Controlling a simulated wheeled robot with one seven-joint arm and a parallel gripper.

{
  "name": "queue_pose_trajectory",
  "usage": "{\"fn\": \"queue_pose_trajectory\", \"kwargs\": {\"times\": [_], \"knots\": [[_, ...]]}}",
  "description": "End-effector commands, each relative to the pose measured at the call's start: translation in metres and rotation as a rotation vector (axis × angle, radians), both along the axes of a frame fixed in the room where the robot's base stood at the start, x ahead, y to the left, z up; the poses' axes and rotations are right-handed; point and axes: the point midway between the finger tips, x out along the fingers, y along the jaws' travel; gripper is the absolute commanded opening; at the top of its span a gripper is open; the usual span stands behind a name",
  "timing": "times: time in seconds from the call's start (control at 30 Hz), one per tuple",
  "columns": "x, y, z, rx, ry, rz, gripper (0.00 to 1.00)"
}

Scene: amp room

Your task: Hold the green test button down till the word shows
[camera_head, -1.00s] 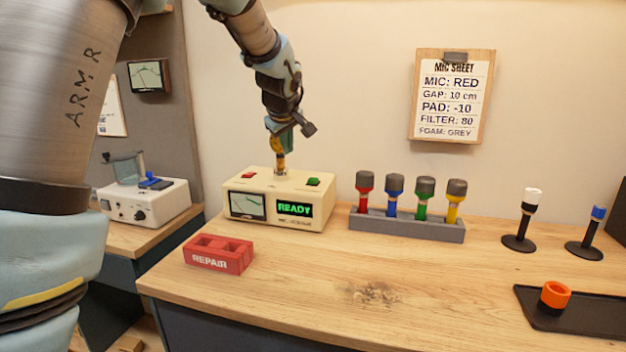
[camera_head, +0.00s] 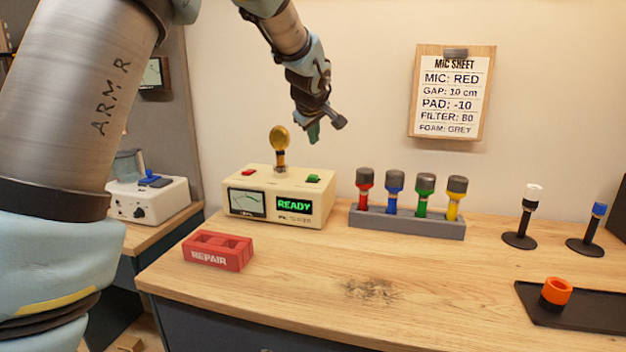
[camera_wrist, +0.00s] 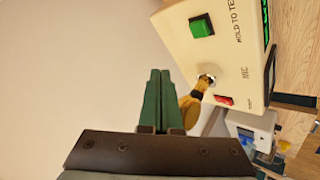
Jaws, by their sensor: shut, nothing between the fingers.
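The cream tester box (camera_head: 262,181) stands on the bench, its display (camera_head: 294,205) reading READY in green. The green button (camera_head: 313,179) is on its top at the right; it also shows near the top of the wrist view (camera_wrist: 201,26), beside the words HOLD TO TE, cut off. A gold-headed mic (camera_head: 280,140) stands upright in the box's top socket. My gripper (camera_head: 314,137) is shut and empty, above the green button's side of the box and right of the mic, touching neither. Its fingers (camera_wrist: 160,75) point up the wrist view, left of the button.
A red button (camera_head: 247,173) is on the box's left. A red REPAIR tray (camera_head: 218,262) lies in front. A grey rack (camera_head: 405,226) with several coloured mics stands to the right. A clipboard sheet (camera_head: 453,92) hangs on the wall.

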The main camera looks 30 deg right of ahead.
Motion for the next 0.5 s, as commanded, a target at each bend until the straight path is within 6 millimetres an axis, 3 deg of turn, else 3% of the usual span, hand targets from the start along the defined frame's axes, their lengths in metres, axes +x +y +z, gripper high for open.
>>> {"fn": "queue_pose_trajectory", "kwargs": {"times": [0.33,0.5], "knots": [[0.0,0.0,-0.054,0.0,0.002,0.001,0.0],[0.0,0.0,-0.069,0.0,0.001,0.001,0.0]]}}
